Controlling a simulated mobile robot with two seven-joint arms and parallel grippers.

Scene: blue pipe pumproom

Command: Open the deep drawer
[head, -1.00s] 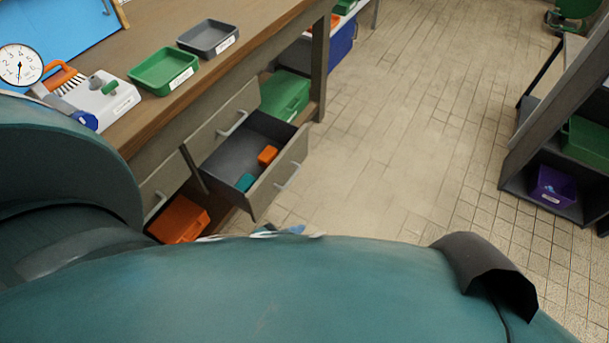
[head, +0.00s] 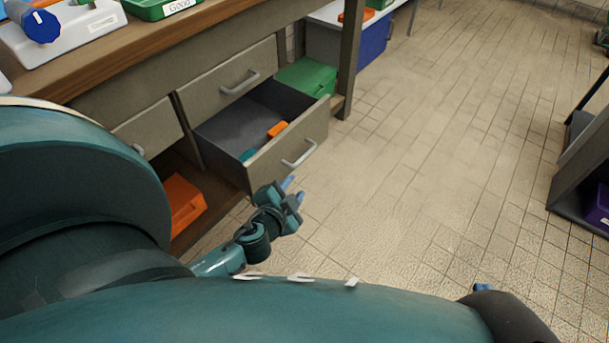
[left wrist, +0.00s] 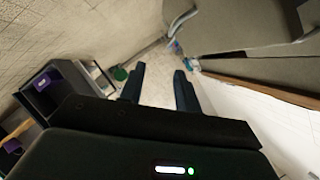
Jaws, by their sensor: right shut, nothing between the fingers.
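The deep drawer (head: 290,150) is pulled well out of the grey bench, below a shut shallow drawer (head: 228,78). An orange item (head: 277,129) and a teal item (head: 248,155) lie inside it. Its bar handle (head: 299,154) is free. My left gripper (head: 292,188) is just in front of and below the drawer front, apart from the handle. In the left wrist view its fingers (left wrist: 160,70) are spread with nothing between them, and a handle (left wrist: 182,20) shows beyond. Only a blue tip of my right gripper (head: 483,288) shows at the lower right.
An orange bin (head: 183,203) sits under the bench at left, and a green bin (head: 307,76) stands right of the drawers. A dark shelf with a purple bin (head: 598,207) is at the right edge. The tiled floor (head: 430,150) between is clear.

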